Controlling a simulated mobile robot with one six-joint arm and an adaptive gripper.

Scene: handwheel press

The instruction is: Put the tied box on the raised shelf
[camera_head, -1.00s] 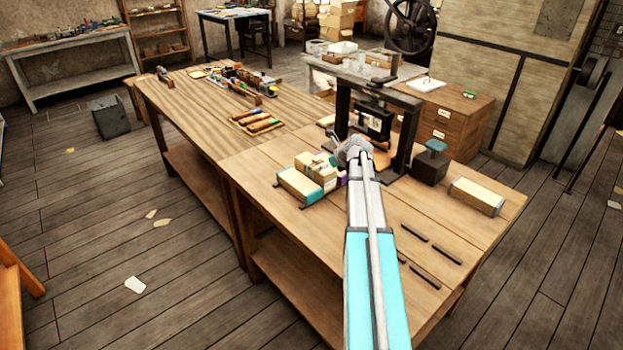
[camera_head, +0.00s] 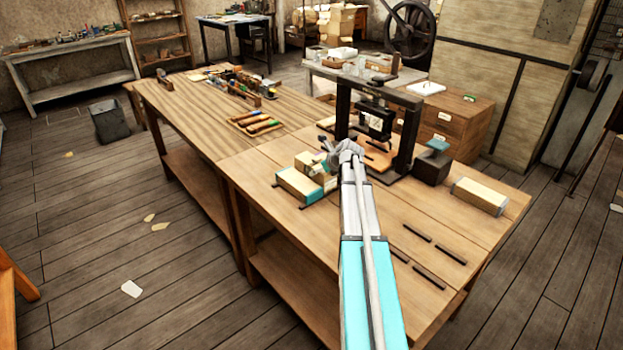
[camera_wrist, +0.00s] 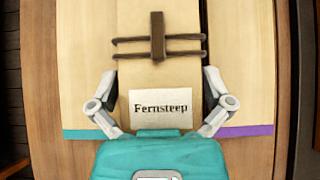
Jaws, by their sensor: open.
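The tied box (camera_wrist: 160,75) is pale, with two dark cords, a brown wooden toggle and a "Fernsteep" label. In the head view, the tied box (camera_head: 308,162) appears to lie on top of a pale box with a teal end (camera_head: 299,184). In the wrist view, that teal-banded box (camera_wrist: 85,85) lies under its left side and a purple-banded box (camera_wrist: 237,80) under its right. My gripper (camera_wrist: 160,86) is open, one finger on each side of the tied box; contact is unclear. In the head view, my gripper (camera_head: 338,150) hides part of the boxes. I cannot identify the raised shelf.
A black press frame (camera_head: 407,135) stands behind my gripper. A dark block with a teal top (camera_head: 432,165) and a pale long box (camera_head: 479,196) lie to the right. Several dark strips (camera_head: 431,276) lie on the front bench (camera_head: 340,270). A tool tray (camera_head: 258,124) is farther back.

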